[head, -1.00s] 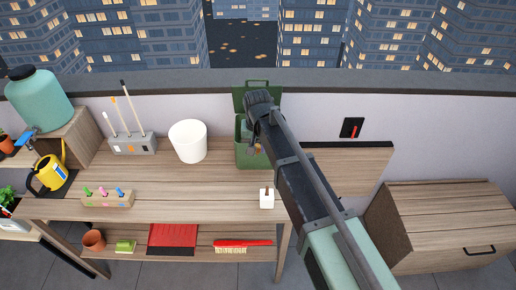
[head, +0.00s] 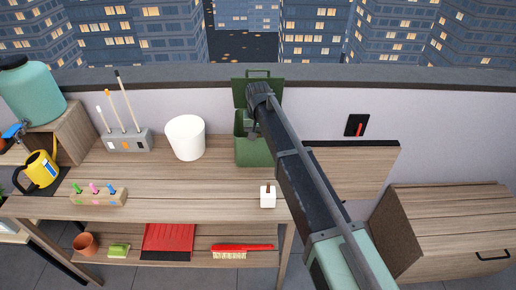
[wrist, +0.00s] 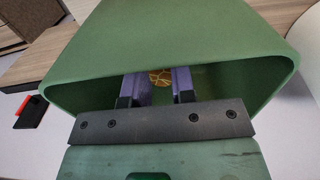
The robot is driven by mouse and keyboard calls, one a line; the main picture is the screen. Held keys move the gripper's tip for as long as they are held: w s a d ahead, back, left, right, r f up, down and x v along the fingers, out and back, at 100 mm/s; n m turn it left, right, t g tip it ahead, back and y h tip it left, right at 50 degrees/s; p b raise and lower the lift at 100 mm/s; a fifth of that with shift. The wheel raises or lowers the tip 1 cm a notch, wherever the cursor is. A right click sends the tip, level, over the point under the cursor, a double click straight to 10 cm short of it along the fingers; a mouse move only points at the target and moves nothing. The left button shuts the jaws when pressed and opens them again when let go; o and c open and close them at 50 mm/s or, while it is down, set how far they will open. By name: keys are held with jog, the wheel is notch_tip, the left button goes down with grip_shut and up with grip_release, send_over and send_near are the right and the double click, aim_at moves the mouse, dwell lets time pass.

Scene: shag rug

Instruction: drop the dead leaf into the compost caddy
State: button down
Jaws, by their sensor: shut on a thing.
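The green compost caddy (head: 254,153) stands at the back of the bench with its lid (head: 239,93) open against the wall. My gripper (wrist: 162,77) is at the caddy's mouth, its two purple fingers pointing into the opening in the wrist view. It is shut on the dead leaf (wrist: 160,76), a small yellow-brown piece between the fingertips. The caddy's green wall (wrist: 180,30) arches around the fingers. In the head view, the leaf and fingertips are hidden by my arm and the caddy.
A white pot (head: 186,138) and a tool holder (head: 127,141) stand left of the caddy. A small white block-like item (head: 268,197) lies near the bench's front edge. A wooden panel (head: 352,168) is to the right. The middle of the bench is clear.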

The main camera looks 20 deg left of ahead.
notch_tip(320, 180, down, 4)
jog(key=b, duration=0.3)
jog(key=shift+w+a+f, duration=0.1)
jog(key=shift+w+f, duration=0.05)
jog(key=shift+f, duration=0.1)
jog(key=shift+w+r, duration=0.1)
jog(key=shift+r, duration=0.25)
jog(key=shift+f+b, duration=0.4)
jog(key=shift+f, duration=0.3)
jog(key=c, duration=1)
grip_release()
jog(key=shift+o, duration=0.2)
jog(key=shift+r, duration=0.1)
notch_tip(320, 180, up, 14)
jog(key=p, duration=1.3)
jog(key=shift+f+p, duration=0.25)
jog(key=shift+p, duration=0.1)
jog(key=shift+f, duration=0.2)
